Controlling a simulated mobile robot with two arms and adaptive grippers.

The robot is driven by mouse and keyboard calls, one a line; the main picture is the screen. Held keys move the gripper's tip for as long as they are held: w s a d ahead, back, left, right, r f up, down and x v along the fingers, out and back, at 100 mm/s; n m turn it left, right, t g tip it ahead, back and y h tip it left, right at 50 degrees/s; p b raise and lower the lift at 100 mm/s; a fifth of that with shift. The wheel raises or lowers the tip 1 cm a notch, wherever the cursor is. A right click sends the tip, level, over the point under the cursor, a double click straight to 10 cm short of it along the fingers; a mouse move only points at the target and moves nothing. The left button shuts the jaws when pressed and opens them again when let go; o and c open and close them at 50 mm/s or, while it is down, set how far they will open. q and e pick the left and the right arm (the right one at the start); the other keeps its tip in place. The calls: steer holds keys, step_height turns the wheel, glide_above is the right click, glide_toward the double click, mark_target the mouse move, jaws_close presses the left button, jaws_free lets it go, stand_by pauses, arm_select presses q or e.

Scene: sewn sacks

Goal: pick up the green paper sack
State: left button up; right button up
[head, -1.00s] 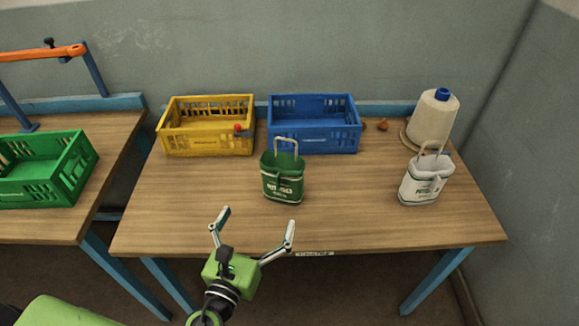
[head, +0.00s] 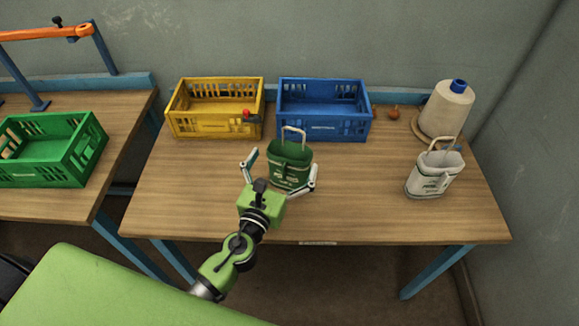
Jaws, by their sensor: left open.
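The green paper sack (head: 290,160) stands upright on the wooden table (head: 375,205), with a pale loop handle rising above its open top. White print shows on its front. My left gripper (head: 281,173) is open, its two fingers spread to the left and right of the sack at its near side. The right fingertip overlaps the sack's right edge in the picture; I cannot tell whether it touches. The gripper's palm hides part of the sack's lower front. My right gripper is not in view.
A white sack (head: 433,176) with a similar handle stands at the right. A yellow crate (head: 212,128) and a blue crate (head: 322,130) stand behind the green sack. A thread cone (head: 446,108) is at the back right. A green crate (head: 45,173) is on the left table.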

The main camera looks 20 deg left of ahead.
mark_target(290, 149)
arm_select(q)
steer(key=w, duration=0.4)
steer(key=shift+w+d+p, duration=0.1)
steer(key=shift+w+p, duration=0.05)
steer(key=shift+p, duration=0.15)
steer(key=c, duration=1.4)
steer(key=shift+r, duration=0.15)
